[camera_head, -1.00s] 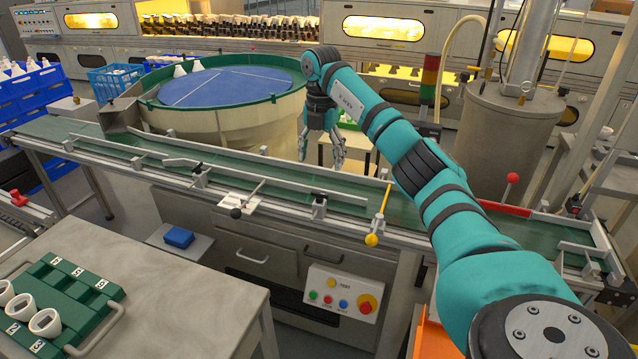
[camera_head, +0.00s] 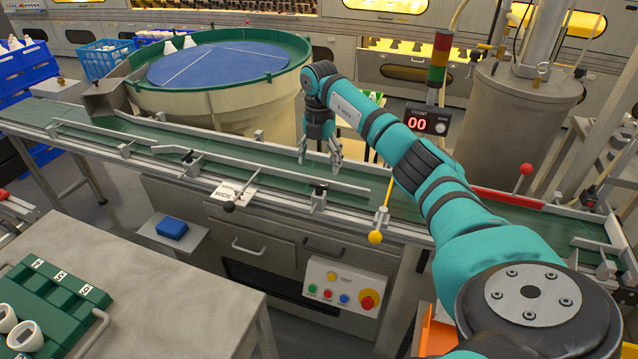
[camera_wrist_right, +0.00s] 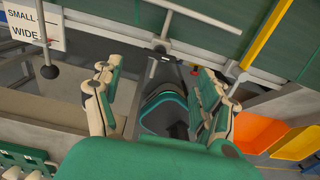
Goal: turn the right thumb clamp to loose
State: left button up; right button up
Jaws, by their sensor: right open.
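The right thumb clamp (camera_head: 319,195) is a small black knob on the conveyor's front rail. A similar black clamp (camera_head: 187,157) sits farther left along the rail. My right gripper (camera_head: 320,158) is open and empty, pointing down over the belt, just above and behind the right clamp in the head view. In the right wrist view, a dark part that looks like the clamp (camera_wrist_right: 163,66) shows beyond and between the spread fingers (camera_wrist_right: 158,95). I see no contact, and the clamp's turn position is too small to tell. My left gripper is not in view.
The green conveyor (camera_head: 240,162) has a long guide rail. A button panel (camera_head: 341,288) is below. A steel table (camera_head: 170,285) is at front left.

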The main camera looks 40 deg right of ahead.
aim_at(319, 185)
notch_tip(319, 185, down, 7)
jog(key=shift+f, duration=0.45)
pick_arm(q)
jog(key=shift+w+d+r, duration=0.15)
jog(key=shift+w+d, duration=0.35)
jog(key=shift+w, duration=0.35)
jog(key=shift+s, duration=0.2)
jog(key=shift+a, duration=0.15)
pick_arm(e)
jog(key=c, duration=1.2)
